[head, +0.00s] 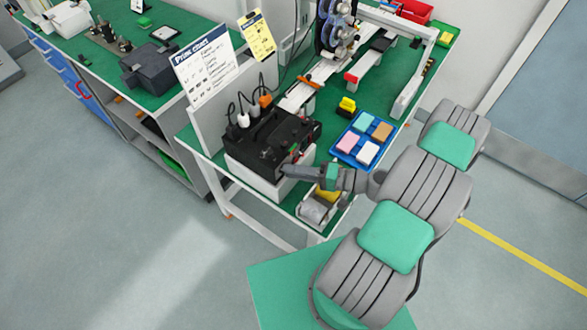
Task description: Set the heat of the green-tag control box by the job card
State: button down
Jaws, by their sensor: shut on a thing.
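The black control box (270,137) sits on a white block at the near left corner of the green-topped bench. A small green mark shows on its front face near my gripper, too small to read as a tag. My gripper (287,171) reaches in from the right, its tip against the lower front of the box. It is shut on a small part there, seemingly a control knob; the jaws hide it and its setting. A yellow card (257,36), perhaps the job card, stands behind the box; its text is too small to read.
A white chart board (203,68) stands behind the box on the left. A blue tray (362,140) with several coloured blocks lies to the right.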

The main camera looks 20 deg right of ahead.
jog(key=c, duration=1.4)
grip_release()
jog(key=shift+c, duration=0.2)
jog(key=v, duration=0.7)
jog(key=shift+s+d, duration=0.2)
jog(key=shift+d, duration=0.15)
